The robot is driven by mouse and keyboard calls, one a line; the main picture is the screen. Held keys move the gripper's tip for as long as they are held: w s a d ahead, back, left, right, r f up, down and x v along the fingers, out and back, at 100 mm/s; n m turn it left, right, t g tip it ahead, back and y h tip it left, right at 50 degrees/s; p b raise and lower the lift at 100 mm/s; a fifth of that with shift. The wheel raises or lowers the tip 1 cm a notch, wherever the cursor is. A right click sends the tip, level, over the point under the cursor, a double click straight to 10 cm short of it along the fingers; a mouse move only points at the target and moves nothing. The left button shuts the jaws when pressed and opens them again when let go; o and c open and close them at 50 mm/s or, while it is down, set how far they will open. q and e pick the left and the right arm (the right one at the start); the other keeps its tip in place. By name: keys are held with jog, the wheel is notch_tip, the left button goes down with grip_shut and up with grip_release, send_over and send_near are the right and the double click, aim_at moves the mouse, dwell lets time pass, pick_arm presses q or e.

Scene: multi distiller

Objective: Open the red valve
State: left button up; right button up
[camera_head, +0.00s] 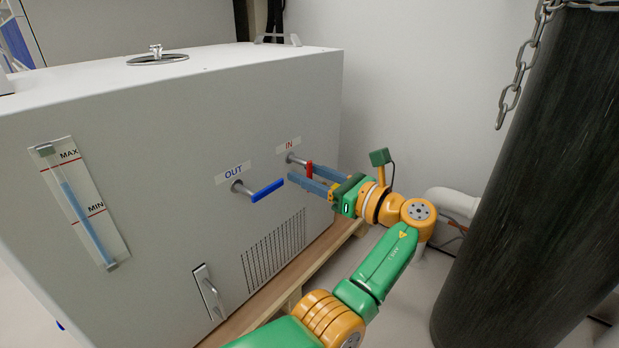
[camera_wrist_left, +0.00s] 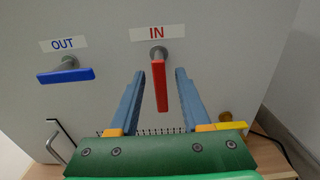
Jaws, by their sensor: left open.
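The red valve (camera_head: 309,170) sits under the IN label on the front of the white distiller (camera_head: 150,110). In the left wrist view its red handle (camera_wrist_left: 160,86) points down toward the camera from a grey stem. My left gripper (camera_head: 306,180) is open, with its two blue-grey fingers on either side of the red handle. In the left wrist view the fingers (camera_wrist_left: 160,88) stand apart from the handle, with a gap on each side. My right gripper is not in view.
A blue valve handle (camera_head: 268,190) under the OUT label is left of the red one; it also shows in the left wrist view (camera_wrist_left: 66,76). A dark cylinder (camera_head: 540,190) with a chain (camera_head: 521,70) stands at right. A white pipe (camera_head: 452,201) runs behind my arm.

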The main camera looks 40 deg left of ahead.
pick_arm(q)
jog(key=shift+c, duration=0.2)
grip_shut()
